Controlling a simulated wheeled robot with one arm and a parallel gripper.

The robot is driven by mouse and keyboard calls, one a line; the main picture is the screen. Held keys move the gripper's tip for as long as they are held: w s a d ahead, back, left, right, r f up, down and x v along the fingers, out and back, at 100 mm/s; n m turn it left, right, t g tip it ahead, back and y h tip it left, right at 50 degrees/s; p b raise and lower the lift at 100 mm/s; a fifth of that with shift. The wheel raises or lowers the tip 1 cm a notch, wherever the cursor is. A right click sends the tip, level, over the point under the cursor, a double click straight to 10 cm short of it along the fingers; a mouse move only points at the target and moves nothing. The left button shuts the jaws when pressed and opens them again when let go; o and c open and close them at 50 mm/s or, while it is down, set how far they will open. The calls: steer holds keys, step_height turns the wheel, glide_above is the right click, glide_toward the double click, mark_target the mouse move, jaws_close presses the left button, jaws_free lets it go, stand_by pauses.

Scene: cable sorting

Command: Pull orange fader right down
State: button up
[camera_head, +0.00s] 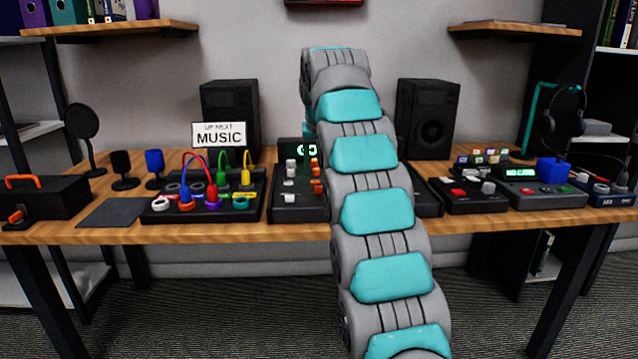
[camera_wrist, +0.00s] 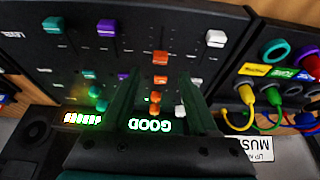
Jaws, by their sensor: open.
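The mixer (camera_head: 300,207) is a dark console in the middle of the table; my arm hides its right part in the head view. In the wrist view its panel (camera_wrist: 75,50) appears turned round, with a lit display reading GOOD (camera_wrist: 150,125) upside down. An orange fader cap (camera_wrist: 160,58) stands on the panel, in line with other orange controls (camera_wrist: 155,97). My gripper (camera_wrist: 158,74) is open, its two dark fingers on either side of this orange column. I cannot tell whether they touch anything. My gripper is hidden in the head view.
White (camera_wrist: 215,38), purple (camera_wrist: 105,28) and teal (camera_wrist: 52,24) caps share the panel. A patch box (camera_head: 205,208) with coloured cables (camera_wrist: 247,95) is beside the mixer. Speakers (camera_head: 230,112) and a MUSIC sign (camera_head: 219,134) stand behind. Black devices (camera_head: 470,195) sit to the right.

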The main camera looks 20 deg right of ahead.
mark_target(319, 186)
steer(key=shift+x, duration=2.85)
jaws_close()
